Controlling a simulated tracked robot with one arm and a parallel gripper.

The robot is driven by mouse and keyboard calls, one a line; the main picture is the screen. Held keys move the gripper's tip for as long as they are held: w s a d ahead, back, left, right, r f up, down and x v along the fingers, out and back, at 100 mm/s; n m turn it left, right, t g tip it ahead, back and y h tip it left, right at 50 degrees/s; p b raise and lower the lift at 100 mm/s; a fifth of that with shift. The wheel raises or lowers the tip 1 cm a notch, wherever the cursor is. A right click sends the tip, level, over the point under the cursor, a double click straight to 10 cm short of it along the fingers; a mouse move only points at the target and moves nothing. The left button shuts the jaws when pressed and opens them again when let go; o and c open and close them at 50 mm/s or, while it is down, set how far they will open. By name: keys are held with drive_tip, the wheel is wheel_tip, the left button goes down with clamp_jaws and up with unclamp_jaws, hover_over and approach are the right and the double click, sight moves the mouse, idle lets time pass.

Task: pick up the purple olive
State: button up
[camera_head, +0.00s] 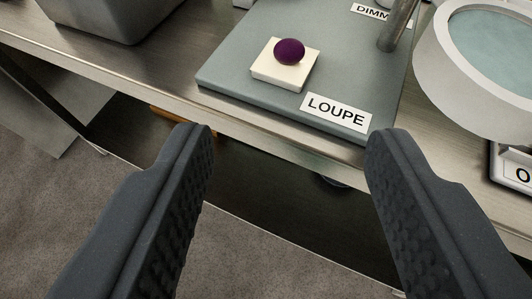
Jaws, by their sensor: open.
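The purple olive (289,51) is a small dark purple oval. It rests on a cream square block (285,73), which sits on a grey-green base plate (240,80) labelled LOUPE. My gripper (288,140) is open, with its two dark textured fingers wide apart and nothing between them. The fingertips are on the near side of the table's front edge, and the olive appears beyond them, between their directions. The olive's underside against the block is hidden.
A metal post (397,25) rises from the plate right of the olive. A large ring-framed lens (472,70) stands at the right. A grey bin (108,18) is at the back left. The steel table (165,65) has a front edge, with carpeted floor below.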

drive_tip(key=b, duration=0.1)
approach(290, 54)
drive_tip(key=w, duration=0.2)
drive_tip(key=shift+s+f+b+x, duration=0.1)
drive_tip(key=shift+f+b+x, duration=0.1)
drive_tip(key=shift+x, duration=0.75)
drive_tip(key=shift+s+f+b+x, duration=0.1)
drive_tip(key=shift+f+b+x, duration=0.05)
drive_tip(key=shift+x, duration=0.8)
drive_tip(key=shift+s+f+b+x, duration=0.1)
drive_tip(key=shift+f+b+x, duration=0.1)
drive_tip(key=shift+x, duration=0.7)
drive_tip(key=shift+w+d, duration=0.25)
drive_tip(key=shift+w, duration=0.3)
drive_tip(key=shift+s, duration=0.1)
drive_tip(key=c, duration=0.7)
